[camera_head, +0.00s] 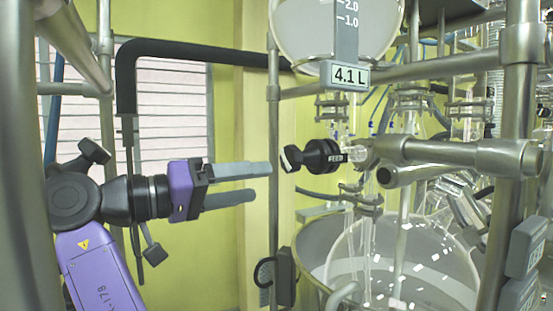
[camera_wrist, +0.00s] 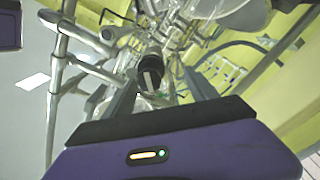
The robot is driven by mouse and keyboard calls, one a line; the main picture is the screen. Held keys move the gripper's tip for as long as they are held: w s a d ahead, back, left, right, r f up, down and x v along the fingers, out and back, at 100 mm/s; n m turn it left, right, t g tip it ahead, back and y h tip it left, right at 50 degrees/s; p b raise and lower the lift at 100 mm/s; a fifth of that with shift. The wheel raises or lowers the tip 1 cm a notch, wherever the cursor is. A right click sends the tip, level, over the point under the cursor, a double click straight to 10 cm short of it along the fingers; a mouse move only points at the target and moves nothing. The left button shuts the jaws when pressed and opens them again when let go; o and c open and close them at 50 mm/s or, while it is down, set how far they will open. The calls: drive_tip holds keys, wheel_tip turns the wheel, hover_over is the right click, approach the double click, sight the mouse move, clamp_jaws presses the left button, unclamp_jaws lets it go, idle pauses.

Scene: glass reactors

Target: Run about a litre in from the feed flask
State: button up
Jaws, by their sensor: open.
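The feed flask (camera_head: 335,30) is a clear glass vessel at the top of the head view, cut off by the frame. Its scale shows 2.0 and 1.0, and a plate (camera_head: 350,75) below reads 4.1 L. Under it is a black valve (camera_head: 322,157) marked FEED, with a black handle (camera_head: 291,159) facing my gripper. My gripper (camera_head: 262,183) is open and empty, left of the handle and apart from it. In the wrist view the valve handle (camera_wrist: 151,78) shows between the fingers of my gripper (camera_wrist: 161,77). The liquid level in the flask cannot be made out.
A large glass reactor bowl (camera_head: 400,265) stands below the valve. Steel frame tubes (camera_head: 455,152) run right of the valve, and an upright post (camera_head: 273,130) stands near my fingertips. A black bent pipe (camera_head: 200,50) passes above my arm.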

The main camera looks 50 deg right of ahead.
sight(285, 163)
drive_tip(key=shift+s+d+r+n+g+h+p, duration=0.45)
drive_tip(key=shift+d+n, duration=0.85)
drive_tip(key=shift+n, duration=3.05)
drive_tip(key=shift+s+d+r+n+g+h+p, duration=0.15)
drive_tip(key=shift+s+d+r+n+h+p, duration=0.85)
drive_tip(key=shift+n, duration=3.4)
drive_tip(key=shift+w+d+r+n+g+h+b, duration=0.15)
drive_tip(key=shift+d+r+n+g+h, duration=0.25)
drive_tip(key=shift+d+n, duration=2.6)
drive_tip(key=a+n, duration=0.2)
drive_tip(key=shift+a+f+n, duration=0.15)
drive_tip(key=shift+a+n, duration=0.2)
drive_tip(key=c, duration=1.4)
